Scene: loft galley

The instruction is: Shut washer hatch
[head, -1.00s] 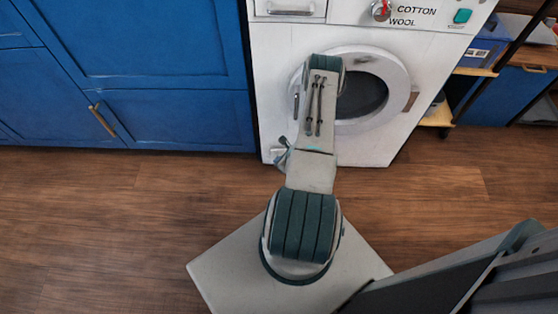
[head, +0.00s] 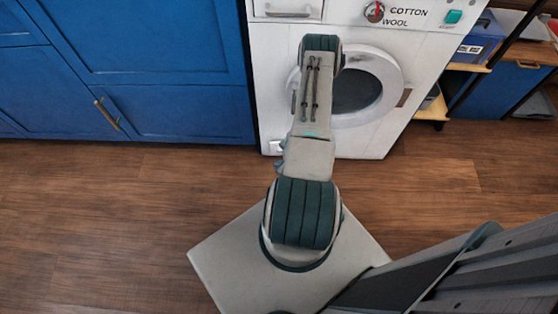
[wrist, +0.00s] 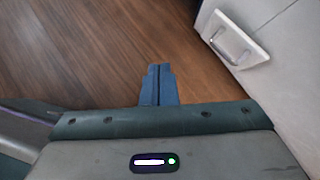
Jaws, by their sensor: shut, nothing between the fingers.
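The white washer (head: 278,60) stands at the top middle of the head view. Its round hatch area, a white ring (head: 391,82) around a dark centre (head: 352,92), is partly covered on the left by my arm. I cannot tell how far the hatch stands from the washer front. My gripper (wrist: 160,70) shows in the wrist view with its blue fingers together and empty, above the wooden floor. It is beside a white panel with a grey handle (wrist: 232,42). In the head view my arm mostly hides the gripper. No contact with the hatch is visible.
Blue cabinets (head: 170,70) with a brass handle stand left of the washer. Wooden shelves (head: 436,108) with a blue box (head: 474,48) are at its right. The wooden floor (head: 110,200) is clear in front and to the left.

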